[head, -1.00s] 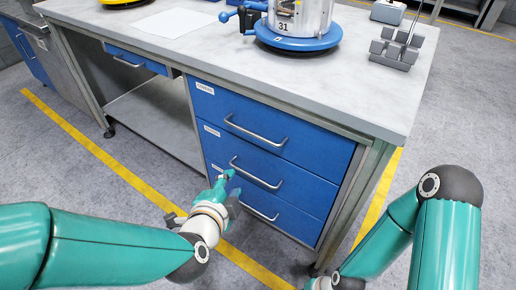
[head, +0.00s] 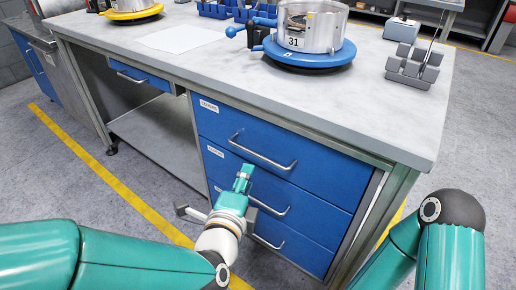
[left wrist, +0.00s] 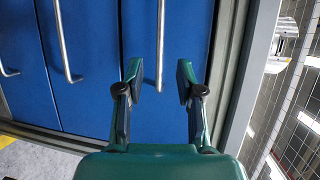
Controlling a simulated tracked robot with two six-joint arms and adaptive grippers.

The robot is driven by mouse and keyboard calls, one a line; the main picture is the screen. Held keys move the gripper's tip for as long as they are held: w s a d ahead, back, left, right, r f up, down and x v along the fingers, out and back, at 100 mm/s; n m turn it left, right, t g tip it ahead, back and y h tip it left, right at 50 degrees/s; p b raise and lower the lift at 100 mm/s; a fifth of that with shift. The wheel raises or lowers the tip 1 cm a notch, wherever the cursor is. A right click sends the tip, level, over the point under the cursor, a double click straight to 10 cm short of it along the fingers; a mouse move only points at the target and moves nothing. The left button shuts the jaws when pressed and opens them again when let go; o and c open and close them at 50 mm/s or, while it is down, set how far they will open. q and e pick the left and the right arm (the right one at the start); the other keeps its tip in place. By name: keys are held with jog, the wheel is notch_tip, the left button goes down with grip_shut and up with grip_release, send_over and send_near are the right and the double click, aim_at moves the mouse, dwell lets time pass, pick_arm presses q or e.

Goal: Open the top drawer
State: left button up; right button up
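The top drawer (head: 315,165) is the upper of three blue drawers under the right part of the workbench. It looks closed, with a silver bar handle (head: 262,152) and a small label at its left. My left gripper (head: 243,180) is in front of the drawer stack, below the top handle in the head view, hiding part of the middle drawer. In the left wrist view its two fingers (left wrist: 160,78) are open and apart, with one bar handle (left wrist: 160,45) showing between them, apparently the top drawer's. Contact cannot be told. My right gripper is out of view.
The middle drawer handle (head: 270,206) and bottom drawer handle (head: 268,242) lie below. The bench top (head: 390,115) overhangs the drawers and carries a blue-based metal device (head: 308,50) and a grey block rack (head: 413,68). An open shelf (head: 160,135) is at the left.

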aim_at(257, 155)
pick_arm(q)
jog(key=b+x, duration=0.2)
jog(key=x, duration=0.9)
jog(key=shift+s+f, duration=0.1)
grip_shut()
